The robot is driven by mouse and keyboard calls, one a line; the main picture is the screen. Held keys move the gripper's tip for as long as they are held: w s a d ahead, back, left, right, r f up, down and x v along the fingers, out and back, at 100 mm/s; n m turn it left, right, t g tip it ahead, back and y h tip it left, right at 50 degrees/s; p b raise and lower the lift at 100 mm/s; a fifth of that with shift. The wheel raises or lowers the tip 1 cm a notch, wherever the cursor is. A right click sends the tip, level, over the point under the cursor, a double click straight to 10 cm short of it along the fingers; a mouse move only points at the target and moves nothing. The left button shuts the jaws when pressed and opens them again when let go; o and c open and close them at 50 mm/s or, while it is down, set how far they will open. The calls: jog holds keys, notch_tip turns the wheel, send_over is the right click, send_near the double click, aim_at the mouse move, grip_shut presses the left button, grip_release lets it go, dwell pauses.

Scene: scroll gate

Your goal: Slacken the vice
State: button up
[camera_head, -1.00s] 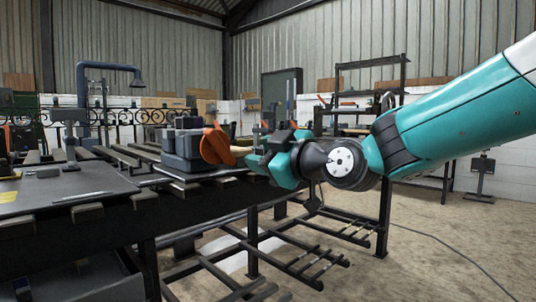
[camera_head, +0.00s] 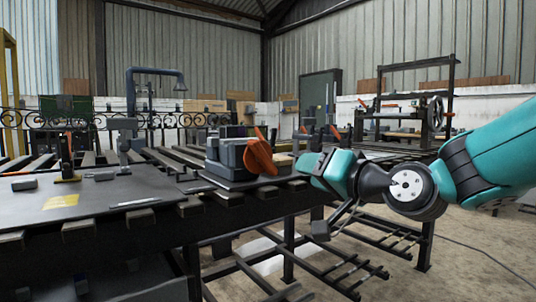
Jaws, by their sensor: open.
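The vice (camera_head: 228,155) is a grey-blue block on the workbench, near its front edge. An orange handle (camera_head: 260,153) sits on its right side. My gripper (camera_head: 306,166) is at the end of the teal arm, to the right of the orange handle and apart from it in the picture. It points left toward the handle. Its jaws are open and look empty, though the fingertips are small and dark. The vice's jaws and anything between them cannot be made out.
The dark workbench (camera_head: 30,207) has slats sticking out along its front edge. A lower rack (camera_head: 335,262) lies under the bench. Concrete floor is clear at the right.

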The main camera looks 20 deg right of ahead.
jog(key=m+p, duration=0.1)
jog(key=m, duration=0.6)
jog(key=m+p, duration=1.1)
jog(key=m, duration=0.3)
send_near(268, 160)
jog(key=p+x, duration=0.5)
jog(key=x, duration=0.6)
jog(key=shift+w, duration=0.15)
grip_shut()
